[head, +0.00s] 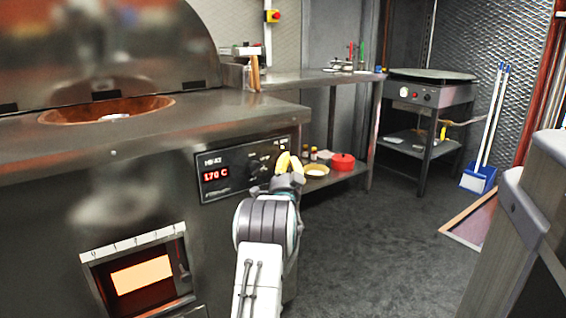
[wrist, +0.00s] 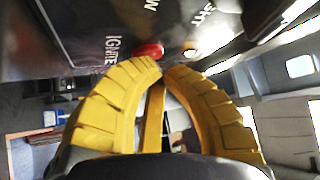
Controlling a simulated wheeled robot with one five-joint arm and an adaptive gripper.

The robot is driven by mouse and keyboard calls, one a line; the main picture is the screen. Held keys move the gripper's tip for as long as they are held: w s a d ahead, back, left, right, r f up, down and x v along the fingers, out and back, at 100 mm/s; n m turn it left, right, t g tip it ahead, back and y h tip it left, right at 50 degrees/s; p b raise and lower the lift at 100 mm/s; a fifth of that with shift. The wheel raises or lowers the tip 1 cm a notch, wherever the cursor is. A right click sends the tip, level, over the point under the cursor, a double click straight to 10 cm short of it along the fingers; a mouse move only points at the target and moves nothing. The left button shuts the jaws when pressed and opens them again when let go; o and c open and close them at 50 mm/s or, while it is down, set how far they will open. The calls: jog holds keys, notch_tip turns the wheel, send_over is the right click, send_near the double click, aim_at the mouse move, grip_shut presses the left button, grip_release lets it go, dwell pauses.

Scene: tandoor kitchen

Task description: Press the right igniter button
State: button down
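The oven's dark control panel (head: 232,163) is on the front of the steel counter in the head view, with a red display (head: 215,174) reading "170 C". In the wrist view a red button (wrist: 149,50) is beside partly cut lettering that starts "IGNITE", and a small pale button or lamp (wrist: 190,50) is to its right. My gripper (head: 289,160) has yellow fingers, in front of the panel's right end. In the wrist view my gripper (wrist: 161,66) has its fingertips together, just below the red button; contact cannot be told. No object is visible between them.
A lit oven opening (head: 141,277) is low on the counter front. A shelf with a red pot (head: 343,161) and a pale bowl (head: 316,170) is beyond the gripper. A round griddle on a stand (head: 432,76) is further back.

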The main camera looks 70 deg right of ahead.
jog(key=shift+s+a, duration=0.5)
jog(key=shift+s, duration=0.05)
jog(key=shift+a, duration=0.1)
dwell(0.8)
